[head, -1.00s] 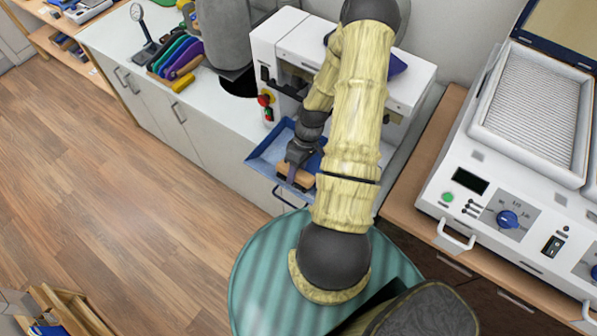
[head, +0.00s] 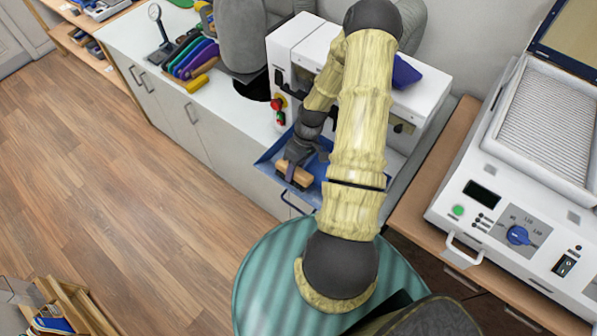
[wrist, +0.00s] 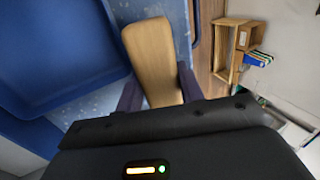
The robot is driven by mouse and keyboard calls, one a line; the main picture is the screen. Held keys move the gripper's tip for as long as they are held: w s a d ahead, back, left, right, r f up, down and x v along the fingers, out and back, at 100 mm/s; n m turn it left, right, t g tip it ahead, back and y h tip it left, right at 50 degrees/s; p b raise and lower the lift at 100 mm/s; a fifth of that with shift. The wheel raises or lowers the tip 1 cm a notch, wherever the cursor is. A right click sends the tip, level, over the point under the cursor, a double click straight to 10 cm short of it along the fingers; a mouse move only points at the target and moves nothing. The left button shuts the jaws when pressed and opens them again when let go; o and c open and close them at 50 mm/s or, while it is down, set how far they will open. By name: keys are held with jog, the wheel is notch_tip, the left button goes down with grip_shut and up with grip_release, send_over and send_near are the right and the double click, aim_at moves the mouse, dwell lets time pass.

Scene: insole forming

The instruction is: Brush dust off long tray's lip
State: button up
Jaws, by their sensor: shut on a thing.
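My gripper (head: 297,166) is shut on a brush with a wooden body (head: 294,175). In the wrist view the brush's wooden block (wrist: 152,62) stands between the two dark fingers. The blue long tray (head: 269,162) sits at the front of the white machine, with my gripper and the brush over its left front part. In the wrist view the blue tray wall and lip (wrist: 122,32) show left of the brush, with pale dust specks on the blue surface beside it. The bristles are hidden, so I cannot tell whether they touch the lip.
The white machine (head: 300,42) with red and green buttons stands behind the tray. A green striped round top (head: 270,270) is in front. A white press unit (head: 480,200) stands at right. Coloured insole pieces (head: 195,58) stand on the counter at left.

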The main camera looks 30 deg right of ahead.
jog(key=shift+w+a, duration=0.25)
jog(key=shift+w, duration=0.35)
jog(key=shift+r+p, duration=2.9)
jog(key=shift+r, duration=1.15)
jog(key=shift+f, duration=0.1)
jog(key=o, duration=0.7)
jog(key=c, duration=0.7)
jog(key=f+b, duration=0.2)
jog(key=f+h+b, duration=0.1)
jog(key=b, duration=0.1)
jog(key=f+h+b, duration=0.1)
jog(key=f+b, duration=0.1)
jog(key=shift+s+a+f+t, duration=0.15)
jog(key=shift+a+f+t, duration=0.2)
jog(key=shift+a+t, duration=0.05)
